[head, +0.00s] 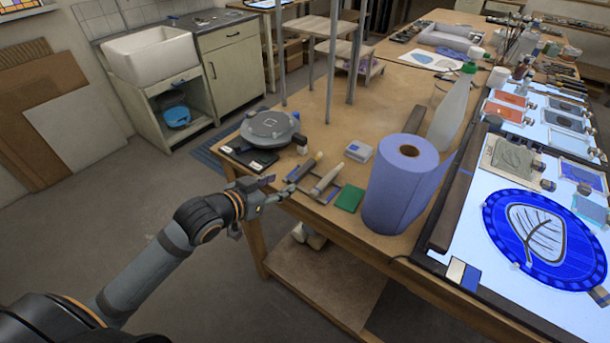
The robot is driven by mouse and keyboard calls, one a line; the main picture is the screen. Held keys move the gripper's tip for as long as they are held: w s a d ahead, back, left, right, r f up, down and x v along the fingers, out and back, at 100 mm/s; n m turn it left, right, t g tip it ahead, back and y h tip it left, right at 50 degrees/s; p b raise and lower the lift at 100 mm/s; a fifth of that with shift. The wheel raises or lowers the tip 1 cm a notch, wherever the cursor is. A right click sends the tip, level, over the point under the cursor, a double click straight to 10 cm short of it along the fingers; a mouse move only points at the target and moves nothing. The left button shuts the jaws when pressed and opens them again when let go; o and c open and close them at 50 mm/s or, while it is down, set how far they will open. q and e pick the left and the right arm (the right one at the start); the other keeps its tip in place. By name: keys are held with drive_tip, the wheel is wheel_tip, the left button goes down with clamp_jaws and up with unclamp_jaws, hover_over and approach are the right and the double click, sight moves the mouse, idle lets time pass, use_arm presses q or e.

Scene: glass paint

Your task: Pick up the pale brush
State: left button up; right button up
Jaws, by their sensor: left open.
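The pale brush (326,178) appears to be the light, slim piece lying at a slant on a small dark rest near the table's left front edge. A second slim piece with a yellowish end (317,157) lies beside it on the left. My left gripper (284,192) is at the table edge, just left of the lower ends of these two pieces. It is open, with nothing seen between its fingers. It looks apart from the pale brush, though the exact gap is hard to tell. My right gripper is out of view.
A small grey-white box (359,151) lies behind. A round grey turntable (269,127) and a dark scale (249,156) are at the left edge.

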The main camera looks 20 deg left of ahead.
sight(303, 169)
use_arm(q)
drive_tip(key=shift+h, duration=0.3)
drive_tip(key=shift+w+d+f+b, duration=0.15)
drive_tip(key=shift+w+d, duration=0.2)
drive_tip(key=shift+w, duration=0.5)
drive_tip(key=shift+w+d+f+b, duration=0.15)
drive_tip(key=shift+w+d, duration=0.25)
drive_tip(key=shift+w, duration=0.4)
drive_tip(key=shift+w+d+f+b, duration=0.15)
drive_tip(key=shift+w+d, duration=0.2)
drive_tip(key=shift+w, duration=0.5)
drive_tip(key=x, duration=0.2)
drive_tip(key=p+x, duration=0.1)
drive_tip(key=x, duration=0.2)
drive_tip(key=shift+w+a, duration=0.2)
drive_tip(key=shift+w, duration=0.05)
drive_tip(key=shift+s+r, duration=0.1)
drive_tip(key=shift+c, duration=0.3)
clamp_jaws()
